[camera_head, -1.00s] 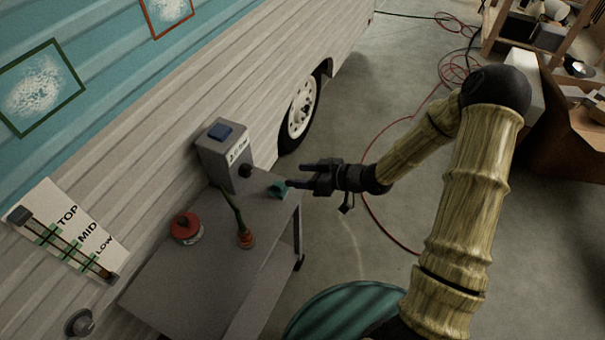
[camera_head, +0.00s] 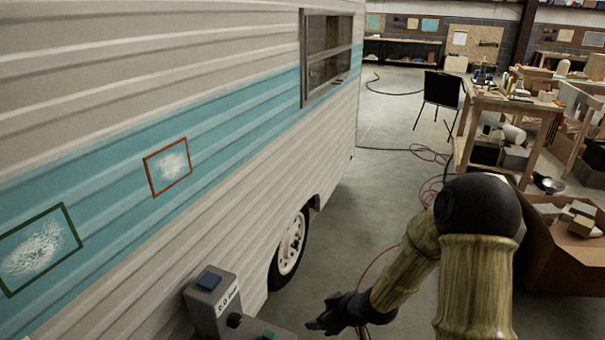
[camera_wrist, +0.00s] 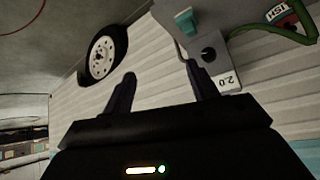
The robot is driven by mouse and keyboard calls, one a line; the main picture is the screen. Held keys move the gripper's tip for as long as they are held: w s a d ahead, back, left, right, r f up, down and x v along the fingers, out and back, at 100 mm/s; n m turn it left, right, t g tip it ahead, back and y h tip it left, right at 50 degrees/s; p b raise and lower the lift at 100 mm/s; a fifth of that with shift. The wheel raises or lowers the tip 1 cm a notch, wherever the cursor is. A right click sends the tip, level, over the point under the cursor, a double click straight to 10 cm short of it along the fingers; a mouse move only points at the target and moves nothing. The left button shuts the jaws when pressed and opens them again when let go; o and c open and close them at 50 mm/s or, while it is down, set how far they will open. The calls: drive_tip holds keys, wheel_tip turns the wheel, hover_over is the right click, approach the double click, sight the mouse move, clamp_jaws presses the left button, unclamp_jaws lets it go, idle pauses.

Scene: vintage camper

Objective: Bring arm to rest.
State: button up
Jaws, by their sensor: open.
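My gripper (camera_head: 322,325) shows at the bottom of the head view, beside the camper, with my bent arm coming in from the right. In the wrist view my gripper (camera_wrist: 162,95) has its two dark fingers spread apart, with nothing between them. A grey box with a blue top button and a dark knob (camera_head: 213,300) stands to the left of my gripper, apart from it. In the wrist view the grey box (camera_wrist: 222,40) lies beyond the right finger, with a "2.0" label and the knob visible.
The camper wall (camera_head: 150,215) runs along the left, with its wheel (camera_head: 289,247) behind my gripper. A red hose lies on the floor. A green cable (camera_wrist: 270,32) shows in the wrist view.

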drive_tip(key=s+d+r+m+g+h+p, duration=0.1)
drive_tip(key=s+d+r+m+h+p, duration=0.2)
drive_tip(key=s+r, duration=0.4)
drive_tip(key=s+d+r+m+g+h+p, duration=0.1)
drive_tip(key=s+d+r+m+h+p, duration=0.2)
drive_tip(key=s+d+r, duration=0.4)
wheel_tip(320, 180, up, 5)
drive_tip(key=s+m+p, duration=0.1)
drive_tip(key=m, duration=0.1)
drive_tip(key=shift+r+m+g, duration=0.15)
drive_tip(key=shift+m+g, duration=0.15)
drive_tip(key=shift+m, duration=0.1)
drive_tip(key=shift+w, duration=0.1)
idle(2.6)
